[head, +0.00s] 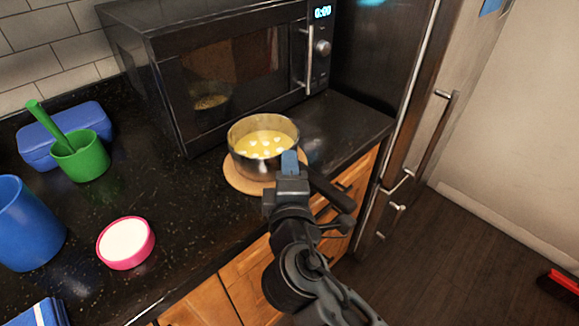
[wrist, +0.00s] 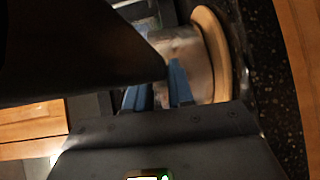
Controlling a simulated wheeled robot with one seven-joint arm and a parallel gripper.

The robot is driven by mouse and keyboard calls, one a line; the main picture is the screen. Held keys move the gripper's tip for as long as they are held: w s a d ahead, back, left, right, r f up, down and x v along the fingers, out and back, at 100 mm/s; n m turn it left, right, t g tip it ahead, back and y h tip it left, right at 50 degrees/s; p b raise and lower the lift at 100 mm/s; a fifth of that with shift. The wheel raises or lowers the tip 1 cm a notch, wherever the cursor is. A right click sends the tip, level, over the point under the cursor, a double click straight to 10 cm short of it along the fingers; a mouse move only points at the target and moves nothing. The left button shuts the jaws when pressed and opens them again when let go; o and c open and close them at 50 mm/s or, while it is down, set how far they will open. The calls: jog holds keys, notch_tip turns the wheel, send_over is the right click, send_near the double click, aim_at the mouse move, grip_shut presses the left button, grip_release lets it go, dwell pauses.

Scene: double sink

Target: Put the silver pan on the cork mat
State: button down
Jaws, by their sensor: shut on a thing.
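The silver pan (head: 238,160) holds yellow liquid with pale pieces. It sits over the round cork mat (head: 243,183) in front of the microwave and looks upright. In the wrist view the pan's metal side (wrist: 188,50) is right against the cork mat (wrist: 215,40), with no clear gap. My gripper (head: 290,163) is at the near right side of the pan, shut on its dark handle (head: 328,187). The blue fingertips (wrist: 155,92) show close to the pan wall in the wrist view. The exact grip is partly hidden.
A black microwave (head: 225,75) stands behind the pan. A green cup (head: 80,160), blue box (head: 90,122), blue cup (head: 28,225) and pink-rimmed bowl (head: 126,243) are on the left. Counter (head: 345,125) right of the pan is clear, up to the fridge (head: 395,110).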

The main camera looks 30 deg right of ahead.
jog(key=c, duration=1)
grip_release()
jog(key=b+v, duration=0.2)
jog(key=v, duration=1)
jog(key=shift+f, duration=0.1)
jog(key=shift+s+d, duration=0.1)
